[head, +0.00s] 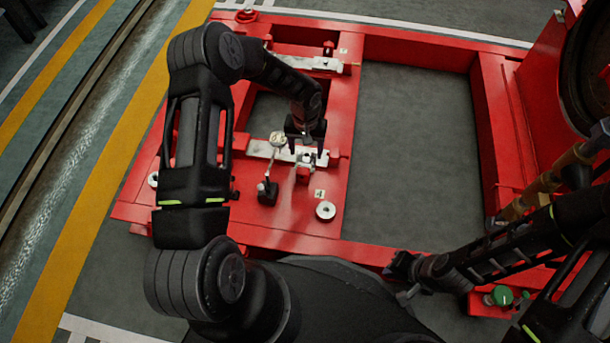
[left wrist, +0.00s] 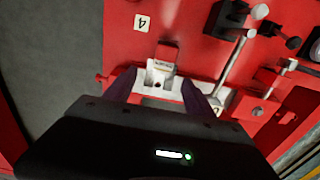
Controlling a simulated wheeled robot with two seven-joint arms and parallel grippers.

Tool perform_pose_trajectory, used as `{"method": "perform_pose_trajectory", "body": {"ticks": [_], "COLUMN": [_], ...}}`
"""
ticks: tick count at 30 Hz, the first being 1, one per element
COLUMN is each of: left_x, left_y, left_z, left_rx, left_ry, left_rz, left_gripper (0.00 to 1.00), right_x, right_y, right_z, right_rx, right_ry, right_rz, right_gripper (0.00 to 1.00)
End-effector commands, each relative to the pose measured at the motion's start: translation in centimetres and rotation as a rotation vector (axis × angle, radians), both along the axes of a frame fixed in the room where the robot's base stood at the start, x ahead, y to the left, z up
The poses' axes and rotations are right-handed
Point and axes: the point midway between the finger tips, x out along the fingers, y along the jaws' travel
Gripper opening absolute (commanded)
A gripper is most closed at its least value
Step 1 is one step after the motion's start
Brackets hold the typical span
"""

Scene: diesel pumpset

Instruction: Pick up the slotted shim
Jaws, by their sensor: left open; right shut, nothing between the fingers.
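What looks like the slotted shim (left wrist: 160,76) is a small pale plate with a notch and dark marking, in the left wrist view. It sits against a red block on the red frame, between the fingertips of my left gripper (left wrist: 163,88) as seen from the wrist. My left gripper (head: 305,134) is open and points down close above this spot; contact cannot be told. In the head view the plate is small and partly hidden by the gripper. My right gripper (head: 401,268) is shut and empty, near the frame's front edge at lower right.
The red frame (head: 370,40) surrounds open gaps. A dial gauge (head: 278,139) on a stand with a black base (head: 267,192) is close left of my left gripper. A green knob (head: 502,295) is at lower right.

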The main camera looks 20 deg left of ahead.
Motion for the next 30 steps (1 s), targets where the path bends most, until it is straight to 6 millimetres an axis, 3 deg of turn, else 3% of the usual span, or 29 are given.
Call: {"method": "perform_pose_trajectory", "body": {"ticks": [11, 19, 30], "left_x": [0.3, 0.3, 0.3], "left_y": [0.7, 0.6, 0.6], "left_z": [-0.1, -2.6, -3.0], "left_rx": [0.015, 0.014, 0.014], "left_ry": [0.001, 0.002, 0.001], "left_rz": [0.009, 0.009, 0.008], "left_gripper": [0.64, 0.64, 0.64], "right_x": [0.1, 0.2, 0.2], "right_y": [0.0, 0.0, 0.0], "right_z": [-0.3, -1.3, -1.5], "right_rx": [0.000, -0.001, -0.001], "right_ry": [-0.002, -0.005, -0.006], "right_rz": [-0.001, -0.003, -0.002], "right_gripper": [0.00, 0.00, 0.00]}}
